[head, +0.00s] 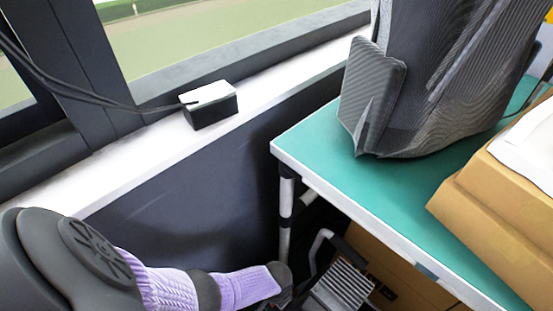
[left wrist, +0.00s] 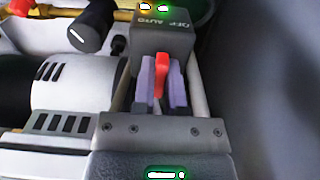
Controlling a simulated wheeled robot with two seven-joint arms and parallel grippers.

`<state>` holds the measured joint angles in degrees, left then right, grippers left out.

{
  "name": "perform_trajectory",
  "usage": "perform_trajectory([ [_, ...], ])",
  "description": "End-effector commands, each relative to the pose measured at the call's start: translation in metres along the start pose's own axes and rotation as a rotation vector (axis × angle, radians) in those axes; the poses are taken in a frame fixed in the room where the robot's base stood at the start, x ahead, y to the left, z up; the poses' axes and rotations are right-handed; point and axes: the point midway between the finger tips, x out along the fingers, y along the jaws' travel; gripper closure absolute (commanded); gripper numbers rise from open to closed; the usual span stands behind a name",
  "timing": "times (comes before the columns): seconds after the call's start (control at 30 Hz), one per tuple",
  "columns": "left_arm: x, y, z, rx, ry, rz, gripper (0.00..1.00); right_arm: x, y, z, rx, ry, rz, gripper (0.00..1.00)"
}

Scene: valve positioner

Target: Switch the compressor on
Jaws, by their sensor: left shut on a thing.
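In the left wrist view the compressor (left wrist: 75,88) shows a black-and-white motor body with brass fittings. Its dark switch box (left wrist: 165,40) bears the words OFF and AUTO. A red switch lever (left wrist: 160,75) stands out from the box. My left gripper (left wrist: 161,88) is shut on this lever, with one grey-purple finger on each side. I cannot tell which label the lever points to. In the head view my left arm reaches down beside the table, and part of the compressor (head: 343,287) with metal fins shows below the tabletop. The gripper is hidden there. My right gripper is not in view.
A green-topped table (head: 325,142) with a white edge overhangs the compressor. A grey ribbed object (head: 425,80) and a cardboard box (head: 500,220) stand on it. A small black-and-white box (head: 209,104) with cables sits on the white window sill (head: 150,158).

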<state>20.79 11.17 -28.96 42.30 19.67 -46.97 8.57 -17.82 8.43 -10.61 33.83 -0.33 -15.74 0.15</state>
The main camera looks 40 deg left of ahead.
Motion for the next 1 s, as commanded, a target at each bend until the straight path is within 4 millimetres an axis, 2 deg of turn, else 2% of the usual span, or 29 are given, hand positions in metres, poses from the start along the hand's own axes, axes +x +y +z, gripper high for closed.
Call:
perform_trajectory([
  [0.2,0.000,0.000,0.000,0.002,0.001,0.000,1.00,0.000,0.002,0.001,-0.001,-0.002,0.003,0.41],
  [0.23,0.000,0.000,0.000,0.001,0.001,0.000,0.81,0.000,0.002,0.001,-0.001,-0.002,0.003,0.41],
  [0.37,0.000,0.000,0.000,0.001,0.001,0.000,0.53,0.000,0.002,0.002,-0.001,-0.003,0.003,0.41],
  [0.4,0.000,0.000,0.000,0.001,0.001,0.000,0.50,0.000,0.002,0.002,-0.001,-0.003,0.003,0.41],
  [0.73,-0.006,0.000,-0.001,0.000,0.002,0.000,0.50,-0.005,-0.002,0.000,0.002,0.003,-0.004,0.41],
  [0.87,-0.029,0.000,-0.002,0.000,0.008,0.000,0.50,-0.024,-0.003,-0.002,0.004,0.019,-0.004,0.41],
  [1.0,-0.068,0.000,-0.003,0.000,0.010,0.000,0.50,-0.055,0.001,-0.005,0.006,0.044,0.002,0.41],
])
